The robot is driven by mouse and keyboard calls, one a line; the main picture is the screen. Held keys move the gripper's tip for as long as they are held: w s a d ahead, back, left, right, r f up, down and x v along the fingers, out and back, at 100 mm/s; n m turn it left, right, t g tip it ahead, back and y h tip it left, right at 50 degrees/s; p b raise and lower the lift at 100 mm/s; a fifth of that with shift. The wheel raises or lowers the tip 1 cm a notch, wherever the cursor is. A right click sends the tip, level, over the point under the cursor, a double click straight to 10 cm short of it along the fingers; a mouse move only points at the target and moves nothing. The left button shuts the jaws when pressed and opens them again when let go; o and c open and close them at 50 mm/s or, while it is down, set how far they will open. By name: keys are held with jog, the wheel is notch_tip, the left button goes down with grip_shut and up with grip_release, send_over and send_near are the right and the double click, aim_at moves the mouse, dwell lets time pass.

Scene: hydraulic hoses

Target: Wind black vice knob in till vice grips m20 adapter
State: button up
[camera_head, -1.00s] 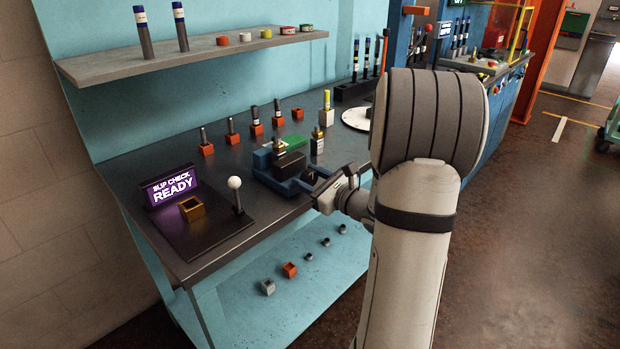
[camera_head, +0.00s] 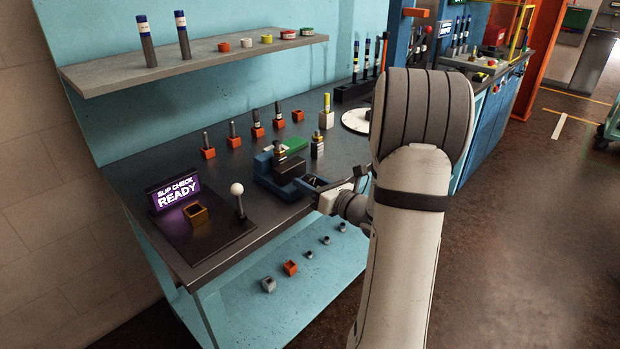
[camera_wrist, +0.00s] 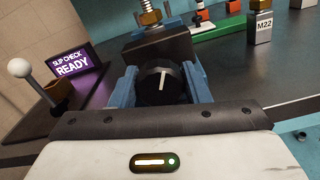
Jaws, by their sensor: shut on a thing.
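The blue vice (camera_head: 266,180) stands at the bench's front edge, with a dark jaw block (camera_wrist: 160,45) on its near side. The brass adapter (camera_head: 280,153) stands upright at the vice jaws; its lower part shows in the wrist view (camera_wrist: 150,14). I cannot tell whether the jaws touch it. The black vice knob (camera_wrist: 158,84), with a white pointer line near upright, faces my wrist camera. My gripper (camera_wrist: 160,88) is shut on the knob, one blue finger on each side. In the head view my gripper (camera_head: 312,184) hides the knob.
A slip check stand with a lit "READY" sign (camera_head: 176,190) and white-balled lever (camera_head: 237,189) is left of the vice. A block marked M22 (camera_wrist: 261,27) stands right behind. Several fittings in small blocks line the bench back. A shelf (camera_head: 200,64) hangs above.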

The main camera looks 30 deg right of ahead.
jog(key=shift+m+p, duration=0.3)
jog(key=shift+m, duration=0.3)
jog(key=o, duration=0.7)
